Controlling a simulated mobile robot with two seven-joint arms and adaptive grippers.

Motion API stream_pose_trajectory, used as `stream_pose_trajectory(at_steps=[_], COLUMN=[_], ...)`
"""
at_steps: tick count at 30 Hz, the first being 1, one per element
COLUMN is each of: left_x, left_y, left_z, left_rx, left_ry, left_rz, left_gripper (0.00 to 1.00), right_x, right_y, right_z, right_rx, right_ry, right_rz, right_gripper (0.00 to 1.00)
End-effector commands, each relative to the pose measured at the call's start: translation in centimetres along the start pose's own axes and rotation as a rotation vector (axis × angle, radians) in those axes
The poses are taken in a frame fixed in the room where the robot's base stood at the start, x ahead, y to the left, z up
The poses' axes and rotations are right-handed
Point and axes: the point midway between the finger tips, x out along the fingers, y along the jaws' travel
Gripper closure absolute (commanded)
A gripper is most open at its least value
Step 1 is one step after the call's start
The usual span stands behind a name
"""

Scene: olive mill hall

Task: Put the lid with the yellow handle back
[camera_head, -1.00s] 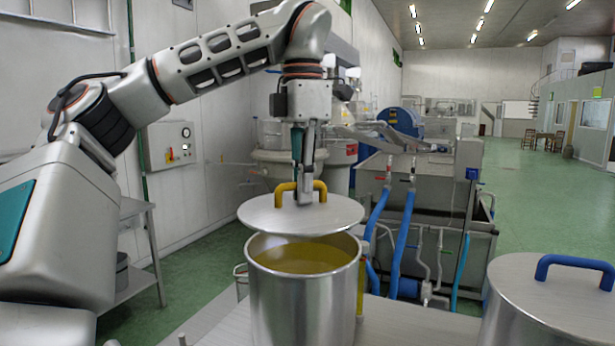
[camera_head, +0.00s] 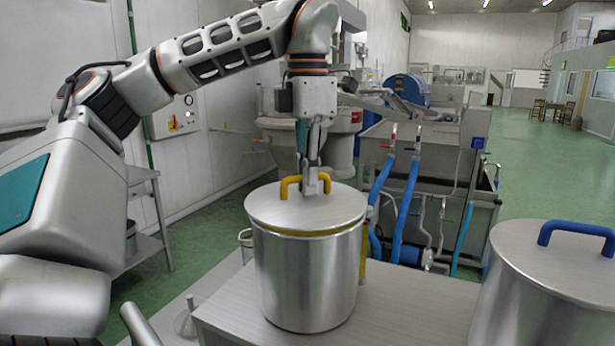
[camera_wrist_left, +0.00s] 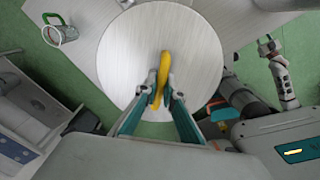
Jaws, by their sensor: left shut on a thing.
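The steel lid (camera_head: 270,208) has a yellow handle (camera_head: 290,186). My left gripper (camera_head: 313,188) is shut on that handle and points down. In the left wrist view, its two fingers (camera_wrist_left: 160,97) pinch the yellow handle (camera_wrist_left: 163,72) over the round lid (camera_wrist_left: 125,50). The lid is about level, right over the mouth of the steel pot (camera_head: 305,280). A thin yellow strip shows between lid and rim at the front, so a narrow gap seems to remain there. The pot's inside is otherwise hidden. My right gripper (camera_wrist_left: 268,46) shows small at the right in the wrist view; its opening is unclear.
A second steel pot (camera_head: 535,290) with a blue-handled lid (camera_head: 580,232) stands at right. The tabletop (camera_head: 415,305) between the pots is clear. A glass jug (camera_wrist_left: 60,32) stands beside the first pot. Machinery with blue hoses (camera_head: 404,205) stands behind the table.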

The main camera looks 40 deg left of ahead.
Motion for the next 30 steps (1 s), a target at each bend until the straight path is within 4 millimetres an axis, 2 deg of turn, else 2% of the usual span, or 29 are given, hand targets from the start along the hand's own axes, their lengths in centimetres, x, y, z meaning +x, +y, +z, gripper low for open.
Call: stream_pose_trajectory(at_steps=[22,24,25,30], left_x=[1.1,1.1,1.1,1.1], left_y=[0.0,0.0,0.0,0.0], left_z=[0.0,0.0,0.0,0.0], left_rx=[0.000,0.000,0.000,0.000], left_ry=[-0.001,-0.001,-0.001,-0.001], left_rz=[0.000,0.001,0.000,0.000], left_gripper=[1.00,0.76,0.72,0.72], right_x=[0.3,0.2,0.2,0.2], right_y=[-0.6,-0.6,-0.6,-0.6], right_z=[0.1,0.1,0.1,0.1], right_rx=[0.014,0.015,0.015,0.014], right_ry=[0.002,0.002,0.002,0.001], right_rz=[-0.002,-0.003,-0.003,-0.003], right_gripper=[0.74,0.74,0.74,0.74])
